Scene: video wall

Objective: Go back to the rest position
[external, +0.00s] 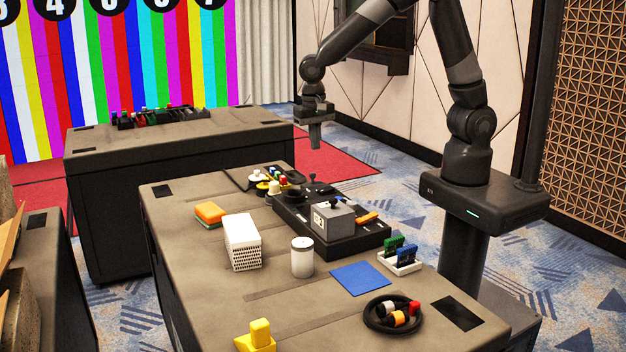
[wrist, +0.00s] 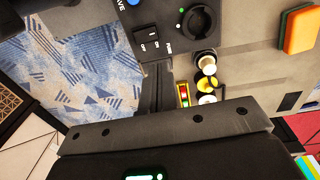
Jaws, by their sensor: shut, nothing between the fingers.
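My gripper (external: 315,140) hangs pointing down at the end of my raised arm, in the air just beyond the far right part of the front desk. Its fingers are together and hold nothing. In the wrist view the closed fingers (wrist: 152,90) show end-on between the blue carpet and the desk's edge. The black control panel (external: 290,213) on the desk lies nearer the camera than my gripper and apart from it. Its switches and round knob (wrist: 200,22) show at the top of the wrist view.
A second desk (external: 180,142) stands behind. Air around my gripper is clear.

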